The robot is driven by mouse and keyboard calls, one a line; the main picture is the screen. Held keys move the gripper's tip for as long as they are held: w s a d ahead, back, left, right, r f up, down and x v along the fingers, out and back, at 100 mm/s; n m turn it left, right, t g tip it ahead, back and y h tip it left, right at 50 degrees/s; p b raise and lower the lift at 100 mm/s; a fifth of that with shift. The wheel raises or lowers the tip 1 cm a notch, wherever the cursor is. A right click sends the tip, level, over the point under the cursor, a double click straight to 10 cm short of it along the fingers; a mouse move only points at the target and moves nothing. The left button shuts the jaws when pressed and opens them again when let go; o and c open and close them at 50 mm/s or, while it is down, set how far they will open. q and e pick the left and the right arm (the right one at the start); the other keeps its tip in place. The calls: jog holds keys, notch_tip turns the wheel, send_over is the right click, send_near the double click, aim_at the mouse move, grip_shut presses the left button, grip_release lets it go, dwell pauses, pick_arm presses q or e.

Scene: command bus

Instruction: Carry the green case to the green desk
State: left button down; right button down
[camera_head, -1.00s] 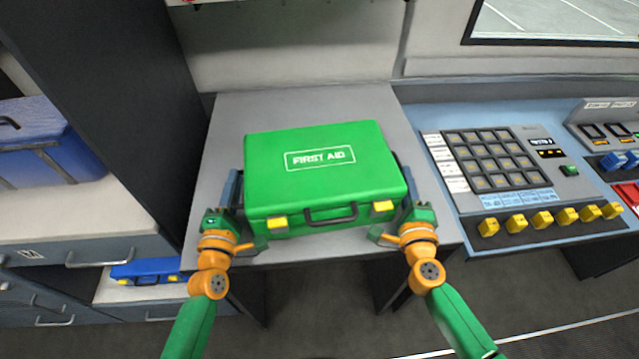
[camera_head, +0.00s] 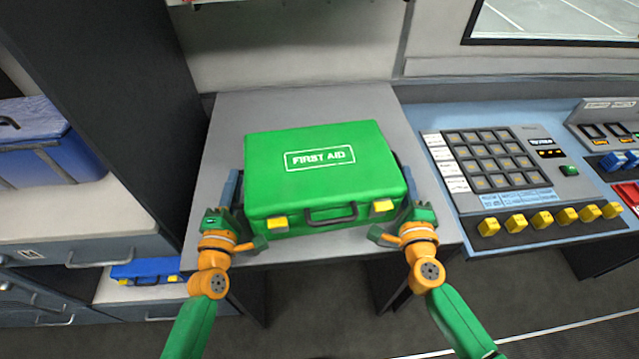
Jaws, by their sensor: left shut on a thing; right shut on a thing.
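The green case (camera_head: 325,185) is marked FIRST AID and has two yellow latches and a dark front handle. It lies flat at the grey desk top (camera_head: 300,104); I cannot tell if it rests on it or hangs just above. My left gripper (camera_head: 232,205) is shut on the case's left side. My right gripper (camera_head: 411,204) is shut on its right side. The fingertips are partly hidden by the case and the wrists. No green desk shows in this view.
A blue console with a keypad (camera_head: 490,160) and yellow switches (camera_head: 542,220) adjoins on the right. A dark tall panel (camera_head: 120,90) stands left. Beyond it are a blue box (camera_head: 45,145) and drawers (camera_head: 80,250). A smaller blue case (camera_head: 148,269) lies low left.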

pick_arm(q)
jog(key=shift+w+r, duration=0.15)
jog(key=shift+r, duration=0.05)
pick_arm(e)
jog(key=shift+w+r, duration=0.15)
jog(key=shift+r, duration=0.05)
